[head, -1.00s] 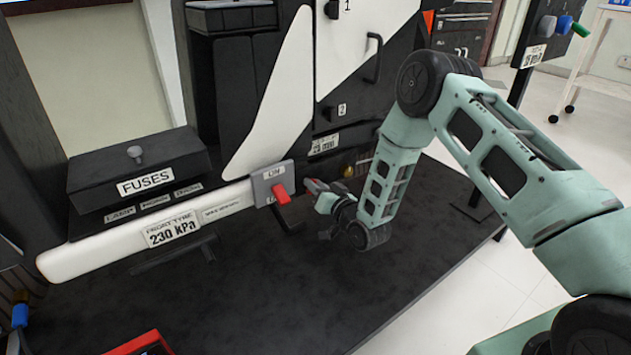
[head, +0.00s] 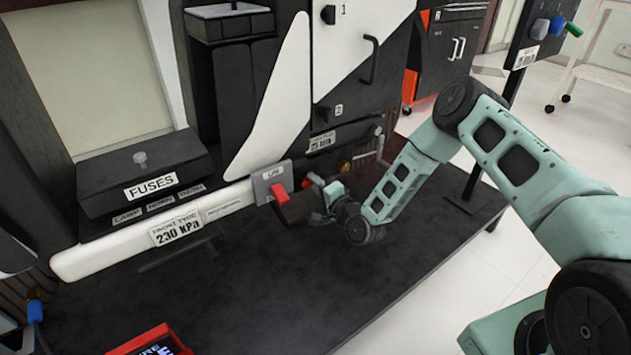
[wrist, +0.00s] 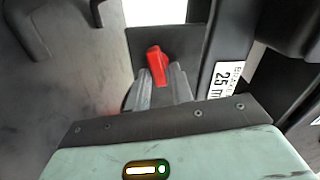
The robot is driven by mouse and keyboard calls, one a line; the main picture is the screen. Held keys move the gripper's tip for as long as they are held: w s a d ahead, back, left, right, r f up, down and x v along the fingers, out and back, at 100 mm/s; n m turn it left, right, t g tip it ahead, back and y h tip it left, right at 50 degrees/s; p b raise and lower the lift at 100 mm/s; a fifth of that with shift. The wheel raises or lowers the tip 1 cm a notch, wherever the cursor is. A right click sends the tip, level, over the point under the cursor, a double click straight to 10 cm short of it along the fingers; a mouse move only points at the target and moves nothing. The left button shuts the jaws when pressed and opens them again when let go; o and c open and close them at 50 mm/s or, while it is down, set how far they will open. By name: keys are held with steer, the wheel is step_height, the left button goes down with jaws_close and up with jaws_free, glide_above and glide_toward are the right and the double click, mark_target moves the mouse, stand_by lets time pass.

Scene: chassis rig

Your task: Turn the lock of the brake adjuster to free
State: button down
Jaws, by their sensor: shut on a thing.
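In the wrist view a red handle (wrist: 157,62) stands on a dark plate (wrist: 190,42), beside a label reading 25 (wrist: 226,79). I take it for the lock of the brake adjuster. My gripper (wrist: 161,78) has its two grey fingers on either side of the handle's lower part, shut on it. In the head view my gripper (head: 314,183) is low at the front of the black rig, just right of a grey switch plate (head: 272,178) with its own red lever (head: 280,194). A small red part shows at my fingertips there. The lock's markings cannot be read.
A white bar with a 230 kPa label (head: 178,229) and a black FUSES box (head: 145,172) lie to the left. A black door handle (head: 371,60) sticks out above. A red-edged box (head: 150,342) stands at the bottom.

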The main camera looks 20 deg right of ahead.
steer(key=shift+f+m, duration=0.15)
steer(key=shift+m, duration=0.85)
steer(key=shift+s, duration=0.1)
steer(key=c, duration=1.4)
jaws_free()
steer(key=shift+c, duration=0.2)
steer(key=p+v, duration=0.6)
steer(key=v, duration=1.1)
steer(key=shift+s, duration=0.15)
